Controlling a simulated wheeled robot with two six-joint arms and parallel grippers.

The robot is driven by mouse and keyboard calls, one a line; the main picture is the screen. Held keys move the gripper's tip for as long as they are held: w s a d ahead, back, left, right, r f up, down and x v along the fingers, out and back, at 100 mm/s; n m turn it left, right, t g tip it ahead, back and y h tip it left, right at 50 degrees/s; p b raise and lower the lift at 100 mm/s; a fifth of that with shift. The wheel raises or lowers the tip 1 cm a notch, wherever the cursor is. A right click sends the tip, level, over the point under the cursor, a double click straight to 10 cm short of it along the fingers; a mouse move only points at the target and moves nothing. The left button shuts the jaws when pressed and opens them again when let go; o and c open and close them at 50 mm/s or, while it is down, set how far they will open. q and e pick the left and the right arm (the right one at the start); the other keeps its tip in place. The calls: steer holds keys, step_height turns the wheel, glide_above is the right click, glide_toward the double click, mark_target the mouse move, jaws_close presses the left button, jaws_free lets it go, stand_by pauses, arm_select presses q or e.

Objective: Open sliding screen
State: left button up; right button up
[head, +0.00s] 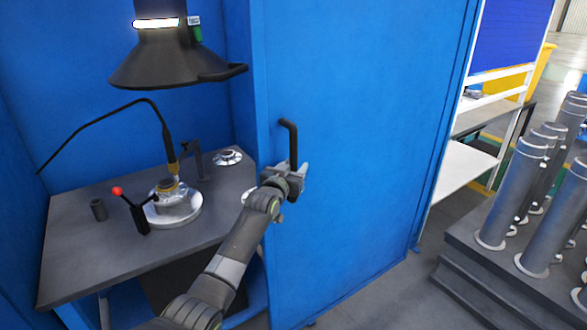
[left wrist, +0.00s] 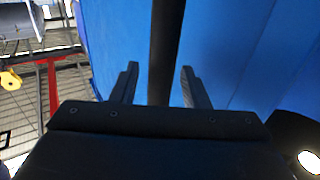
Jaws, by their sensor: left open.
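The sliding screen (head: 360,130) is a tall blue panel on the right of the blue booth. Its black bar handle (head: 291,135) stands upright near the panel's left edge. The booth's left part is open and shows the bench inside. My left gripper (head: 295,172) is at the lower part of the handle and hides its lower end. In the left wrist view the handle (left wrist: 165,50) runs between the two open fingers of my left gripper (left wrist: 158,85), with a gap on each side. My right gripper is in neither view.
A dark bench (head: 75,235) in the booth bears a round flanged part (head: 175,205), a red-knobbed lever (head: 128,205) and a small cup (head: 98,209). A black hood (head: 170,65) hangs above. Several grey cylinders (head: 515,190) stand on a stepped platform at right. White shelving (head: 465,165) stands behind.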

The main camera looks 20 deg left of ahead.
arm_select(q)
steer(key=s+a+b, duration=0.2)
steer(key=s, duration=1.5)
steer(key=shift+s, duration=0.2)
